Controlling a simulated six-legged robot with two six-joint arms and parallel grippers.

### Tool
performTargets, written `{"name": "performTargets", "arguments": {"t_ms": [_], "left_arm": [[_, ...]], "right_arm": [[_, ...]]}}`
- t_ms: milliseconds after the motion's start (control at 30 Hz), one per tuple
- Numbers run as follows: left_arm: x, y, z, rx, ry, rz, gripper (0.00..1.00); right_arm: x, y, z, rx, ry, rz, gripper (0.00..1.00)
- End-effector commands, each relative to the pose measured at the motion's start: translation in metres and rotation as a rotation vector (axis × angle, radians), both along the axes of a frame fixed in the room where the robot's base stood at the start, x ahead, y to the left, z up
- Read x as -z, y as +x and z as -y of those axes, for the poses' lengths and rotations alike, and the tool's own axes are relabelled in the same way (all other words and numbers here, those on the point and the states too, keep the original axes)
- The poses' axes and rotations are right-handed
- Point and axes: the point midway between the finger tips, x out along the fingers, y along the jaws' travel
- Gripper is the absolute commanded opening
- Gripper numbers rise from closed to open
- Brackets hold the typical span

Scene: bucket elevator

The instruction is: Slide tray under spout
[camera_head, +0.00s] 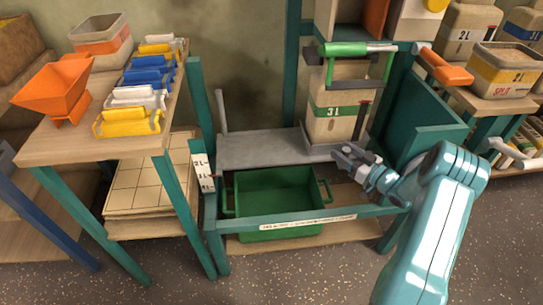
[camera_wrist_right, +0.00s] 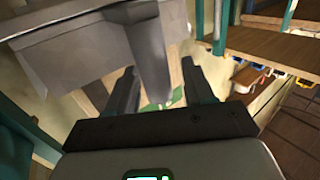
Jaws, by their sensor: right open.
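The green tray (camera_head: 275,190), a deep bin with side handles, sits low inside the teal frame, behind its front rail. A grey sloped plate (camera_head: 262,149) lies above and behind it; I cannot tell whether this is the spout. My right gripper (camera_head: 350,157) is open, above the tray's right side and in front of the 3L container (camera_head: 337,125). In the right wrist view, a grey bar (camera_wrist_right: 148,60) shows between or just beyond the open fingers (camera_wrist_right: 162,84); contact is unclear. A small green patch shows beyond them. My left gripper is not in view.
A labelled rail (camera_head: 308,222) crosses before the tray. A green side panel (camera_head: 425,122) stands right of the container. The speckled floor in front is clear.

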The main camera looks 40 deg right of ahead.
Motion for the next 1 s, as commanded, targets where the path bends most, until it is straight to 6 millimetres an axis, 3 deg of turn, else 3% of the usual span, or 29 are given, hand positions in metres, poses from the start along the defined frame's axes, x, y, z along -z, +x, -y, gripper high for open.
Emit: {"name": "performTargets", "arguments": {"t_ms": [1000], "left_arm": [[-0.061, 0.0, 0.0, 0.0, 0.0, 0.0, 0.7]], "right_arm": [[-0.003, 0.11, -0.182, -0.008, 0.002, -0.001, 0.52]]}}
